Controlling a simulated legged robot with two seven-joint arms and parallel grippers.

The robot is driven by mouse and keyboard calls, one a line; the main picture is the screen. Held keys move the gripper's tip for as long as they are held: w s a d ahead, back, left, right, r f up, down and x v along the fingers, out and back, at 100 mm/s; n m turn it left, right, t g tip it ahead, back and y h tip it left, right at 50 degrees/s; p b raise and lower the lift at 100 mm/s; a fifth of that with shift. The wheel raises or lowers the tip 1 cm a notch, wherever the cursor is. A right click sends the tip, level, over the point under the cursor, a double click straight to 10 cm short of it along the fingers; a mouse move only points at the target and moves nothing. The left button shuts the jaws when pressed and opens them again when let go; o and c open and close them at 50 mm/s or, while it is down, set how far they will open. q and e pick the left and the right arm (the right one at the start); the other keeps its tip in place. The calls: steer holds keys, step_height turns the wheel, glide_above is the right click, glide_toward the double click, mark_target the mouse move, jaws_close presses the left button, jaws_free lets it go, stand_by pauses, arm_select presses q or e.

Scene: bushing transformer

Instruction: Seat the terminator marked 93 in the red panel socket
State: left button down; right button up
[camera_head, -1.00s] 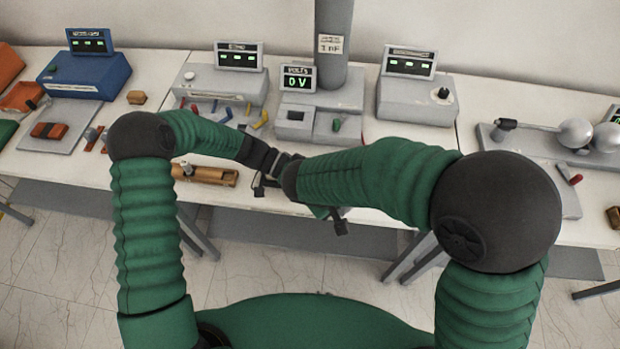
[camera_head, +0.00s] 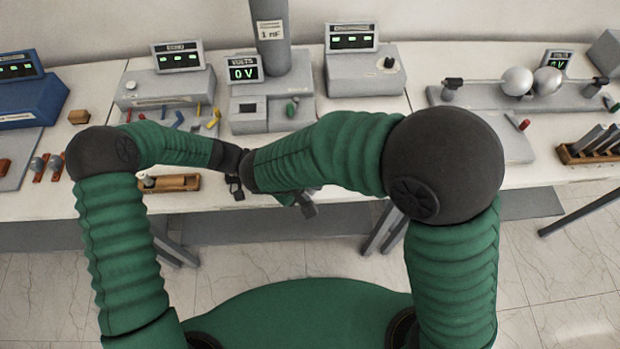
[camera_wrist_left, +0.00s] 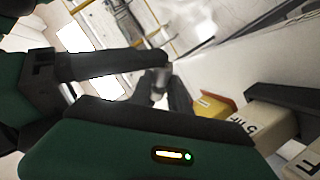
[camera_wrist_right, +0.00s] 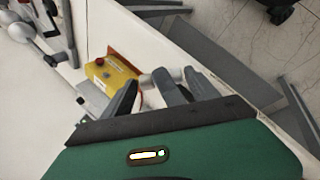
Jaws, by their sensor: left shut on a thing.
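My left gripper (camera_wrist_left: 163,92) is shut on a small silvery cylindrical piece (camera_wrist_left: 159,71), seen in the left wrist view. No number is readable on it. In the right wrist view a pale cylinder (camera_wrist_right: 160,79) shows near my right gripper (camera_wrist_right: 147,98), whose dark fingers stand apart. I cannot tell whether the fingers touch it. In the head view both grippers are close together in front of the bench, partly hidden by my right forearm. Beyond them in the right wrist view is a yellow box (camera_wrist_right: 108,78) with a red knob and an orange-red plate (camera_wrist_right: 124,62). No red panel socket is clearly identifiable.
A wooden tray (camera_head: 186,183) lies at the bench front edge. Behind stand a VOLTS meter unit (camera_head: 262,112), grey metered boxes (camera_head: 368,75) and a grey column (camera_head: 270,35). A sphere apparatus (camera_head: 516,82) and slotted rack (camera_head: 566,157) are at right. Lettered blocks (camera_wrist_left: 240,127) show in the left wrist view.

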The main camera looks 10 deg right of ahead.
steer(key=o, duration=0.3)
steer(key=shift+r, duration=0.1)
